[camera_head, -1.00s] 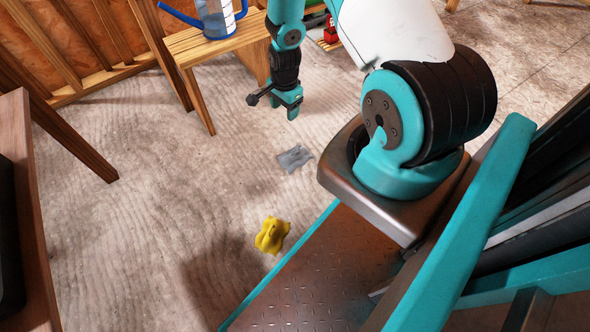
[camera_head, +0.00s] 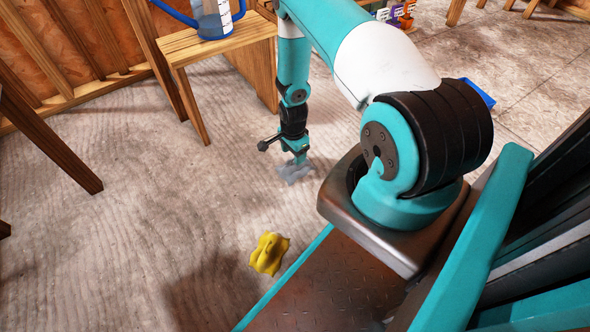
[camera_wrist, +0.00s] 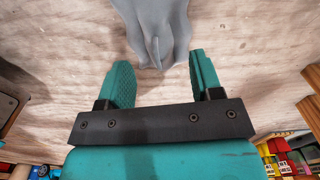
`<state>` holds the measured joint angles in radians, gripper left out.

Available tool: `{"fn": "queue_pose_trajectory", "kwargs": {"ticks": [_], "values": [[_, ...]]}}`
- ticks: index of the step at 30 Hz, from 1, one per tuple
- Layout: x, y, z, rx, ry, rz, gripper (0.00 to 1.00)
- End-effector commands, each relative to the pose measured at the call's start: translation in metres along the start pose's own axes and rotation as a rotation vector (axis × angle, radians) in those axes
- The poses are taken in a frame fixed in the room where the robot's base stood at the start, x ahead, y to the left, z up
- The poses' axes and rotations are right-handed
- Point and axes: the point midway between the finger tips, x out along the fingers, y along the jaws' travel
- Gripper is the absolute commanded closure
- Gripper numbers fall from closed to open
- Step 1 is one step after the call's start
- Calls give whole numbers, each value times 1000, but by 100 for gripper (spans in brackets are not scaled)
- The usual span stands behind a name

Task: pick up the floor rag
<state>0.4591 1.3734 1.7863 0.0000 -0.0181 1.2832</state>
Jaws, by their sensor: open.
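A grey crumpled cloth, which looks like the floor rag (camera_head: 293,174), lies on the concrete floor. A yellow crumpled cloth (camera_head: 269,253) lies nearer to me beside my base. My gripper (camera_head: 299,157) points down right by the grey rag and covers part of it in the head view. In the wrist view my gripper (camera_wrist: 159,66) has its two teal fingers apart with nothing between them. The grey rag (camera_wrist: 155,25) shows just beyond the fingertips, its lower folds reaching toward the gap; its far part is cut off by the picture's top edge. Whether the fingers touch it I cannot tell.
A wooden bench (camera_head: 222,47) with a blue-handled clear jug (camera_head: 213,18) stands behind the gripper. A slanted wooden post (camera_head: 50,143) is at the left. Small coloured items (camera_head: 398,14) and a blue object (camera_head: 478,93) are at the back right. Floor left of the rags is clear.

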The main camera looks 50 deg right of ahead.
Motion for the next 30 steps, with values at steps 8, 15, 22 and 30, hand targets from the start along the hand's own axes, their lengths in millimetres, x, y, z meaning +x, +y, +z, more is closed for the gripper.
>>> {"fn": "queue_pose_trajectory", "kwargs": {"ticks": [8, 15, 22, 30], "values": [[34, 3, -5, 2, 0, 0, 40], [52, 3, -5, 1, 0, 0, 40], [50, 3, -5, 0, 0, 0, 56], [50, 3, -5, 0, 0, 0, 93]]}}
